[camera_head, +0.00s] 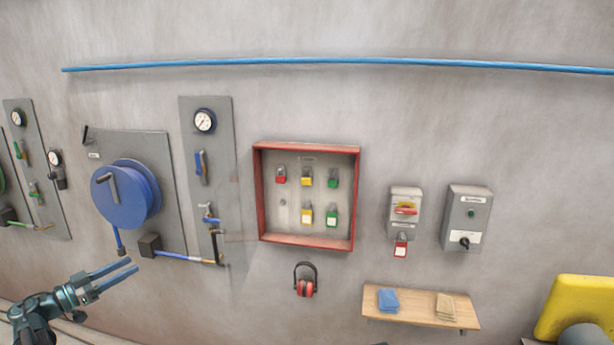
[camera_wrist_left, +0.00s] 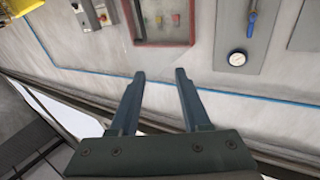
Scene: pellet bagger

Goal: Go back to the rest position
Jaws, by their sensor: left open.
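My left gripper (camera_head: 112,274) comes in at the lower left of the head view, with its two blue-grey fingers apart and nothing between them. It is in front of the wall, below the blue hose reel (camera_head: 126,194). In the left wrist view the same gripper (camera_wrist_left: 158,76) shows two parted fingers with empty space and wall behind them. My right gripper is in neither view.
A red-framed padlock box (camera_head: 257,200) hangs mid-wall, with red ear muffs (camera_head: 305,282) below. A switch (camera_head: 405,200) with a red padlock and tag and a grey control box (camera_head: 466,218) are right of it. A wooden shelf (camera_head: 420,309) holds cloths. A yellow object (camera_head: 580,305) stands lower right.

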